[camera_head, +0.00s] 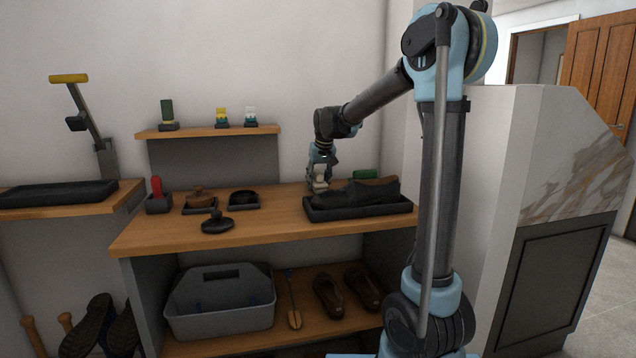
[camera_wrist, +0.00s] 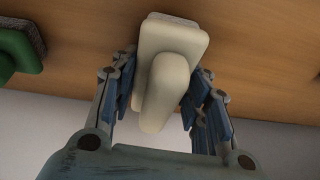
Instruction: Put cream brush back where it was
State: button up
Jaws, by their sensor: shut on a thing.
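The cream brush (camera_wrist: 165,85) is between the two fingers of my gripper (camera_wrist: 162,100) in the wrist view, with its rounded handle towards the camera. My gripper (camera_head: 320,170) is shut on it. In the head view the cream brush (camera_head: 320,185) shows small under the fingers, over the back of the wooden bench top (camera_head: 275,222), left of the shoe tray. Whether its underside touches the wood is hidden. A green brush (camera_head: 365,174) sits to its right behind the shoe; it also shows at the left of the wrist view (camera_wrist: 18,52).
A dark shoe (camera_head: 360,192) lies in a black tray (camera_head: 385,208) close in front of my gripper. Small trays with a red-handled item (camera_head: 157,188), a brown brush (camera_head: 199,198) and a black tin (camera_head: 243,197) stand left. A black round piece (camera_head: 217,224) lies in front. The bench middle is clear.

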jog(key=shift+f, duration=0.3)
jog(key=o, duration=1.2)
jog(key=shift+o, duration=0.2)
jog(key=shift+r, duration=0.65)
jog(key=v, duration=1.2)
jog(key=shift+d, duration=0.1)
jog(key=shift+s, duration=0.15)
